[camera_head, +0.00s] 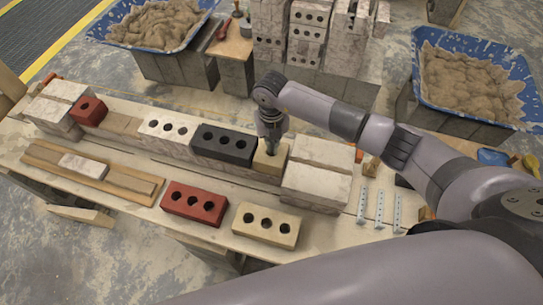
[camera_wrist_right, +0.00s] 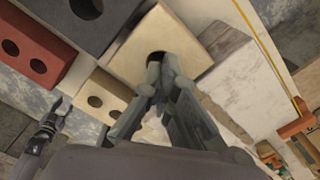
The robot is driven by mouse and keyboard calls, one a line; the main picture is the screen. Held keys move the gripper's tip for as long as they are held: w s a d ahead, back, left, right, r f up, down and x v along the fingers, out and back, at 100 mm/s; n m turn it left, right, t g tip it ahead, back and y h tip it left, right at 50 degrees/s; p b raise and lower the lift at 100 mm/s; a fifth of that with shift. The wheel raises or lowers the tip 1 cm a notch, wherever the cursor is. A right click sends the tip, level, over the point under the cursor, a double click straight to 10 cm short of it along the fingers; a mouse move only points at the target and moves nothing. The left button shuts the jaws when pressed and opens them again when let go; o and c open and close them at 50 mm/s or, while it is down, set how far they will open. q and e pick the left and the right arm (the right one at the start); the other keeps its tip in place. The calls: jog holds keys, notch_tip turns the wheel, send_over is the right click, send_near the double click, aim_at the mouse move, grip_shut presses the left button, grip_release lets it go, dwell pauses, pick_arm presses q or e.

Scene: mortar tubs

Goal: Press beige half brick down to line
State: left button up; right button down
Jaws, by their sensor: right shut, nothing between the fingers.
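The beige half brick (camera_head: 268,164) sits in the wall row between the black brick (camera_head: 222,145) and the pale blocks on the right. My right gripper (camera_head: 269,146) points down onto its top, shut and empty. In the right wrist view, the closed fingertips (camera_wrist_right: 158,78) are at the hole of the half brick (camera_wrist_right: 185,33), seemingly touching; exact contact is unclear. A thin yellow line (camera_wrist_right: 262,45) runs to an orange block (camera_wrist_right: 297,125) beside the wall. What seems to be my left gripper (camera_wrist_right: 60,107) shows small at left in the wrist view; its jaws are unclear.
A red brick (camera_head: 194,204) and a beige three-hole brick (camera_head: 265,225) lie in front of the wall. White pale blocks (camera_head: 316,188) end the row at right. Metal strips (camera_head: 380,208) lie on the table. Blue mortar tubs (camera_head: 470,85) stand behind.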

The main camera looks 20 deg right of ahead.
jog(key=shift+s+f+b, duration=0.1)
jog(key=shift+f+b, duration=0.85)
jog(key=shift+f, duration=0.3)
dwell(1.8)
jog(key=shift+r+p, duration=1.95)
jog(key=shift+r, duration=0.7)
jog(key=shift+f, duration=0.1)
